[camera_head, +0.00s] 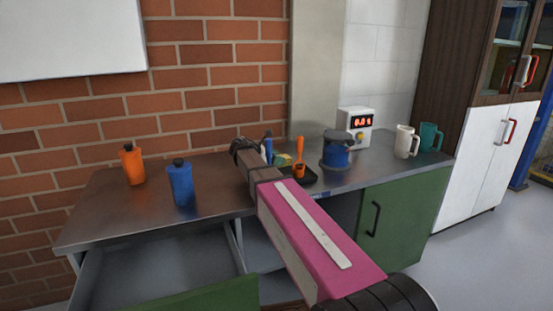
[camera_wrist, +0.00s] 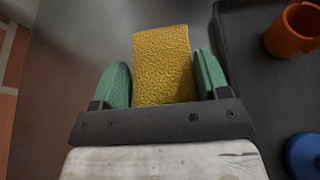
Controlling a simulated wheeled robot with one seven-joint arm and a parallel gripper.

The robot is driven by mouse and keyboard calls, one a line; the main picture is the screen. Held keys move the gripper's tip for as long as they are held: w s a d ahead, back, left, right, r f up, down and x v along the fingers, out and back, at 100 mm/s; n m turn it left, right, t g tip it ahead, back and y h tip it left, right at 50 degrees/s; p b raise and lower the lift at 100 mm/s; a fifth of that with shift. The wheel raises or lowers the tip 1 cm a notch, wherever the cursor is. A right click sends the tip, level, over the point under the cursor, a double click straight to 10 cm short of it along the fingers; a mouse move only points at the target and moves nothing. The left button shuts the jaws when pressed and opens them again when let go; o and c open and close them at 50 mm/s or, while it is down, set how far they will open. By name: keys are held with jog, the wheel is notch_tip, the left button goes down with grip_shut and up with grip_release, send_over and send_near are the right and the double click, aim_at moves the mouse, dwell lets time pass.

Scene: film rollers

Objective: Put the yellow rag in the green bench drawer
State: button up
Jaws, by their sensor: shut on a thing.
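The yellow rag (camera_wrist: 163,62), textured and upright like a flat block, is between the two green finger pads of my gripper (camera_wrist: 163,80) in the wrist view. The jaws are shut on it, over the bench top beside a dark tray. In the head view my arm reaches over the bench and hides most of the gripper; a small yellow and green patch (camera_head: 283,159) shows beyond it. The green bench drawer (camera_head: 205,297) is pulled open at the lower left. Its visible grey inside looks empty; part is cut off by the frame.
On the metal bench (camera_head: 235,208) stand an orange bottle (camera_head: 132,165) and a blue bottle (camera_head: 181,185) at left. The tray holds an orange cup (camera_wrist: 292,30). A blue pot (camera_head: 336,152), a display box (camera_head: 355,124) and two mugs stand right. A green cupboard door (camera_head: 405,205) is below.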

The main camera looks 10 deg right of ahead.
jog(key=shift+f, duration=0.15)
jog(key=o, duration=0.9)
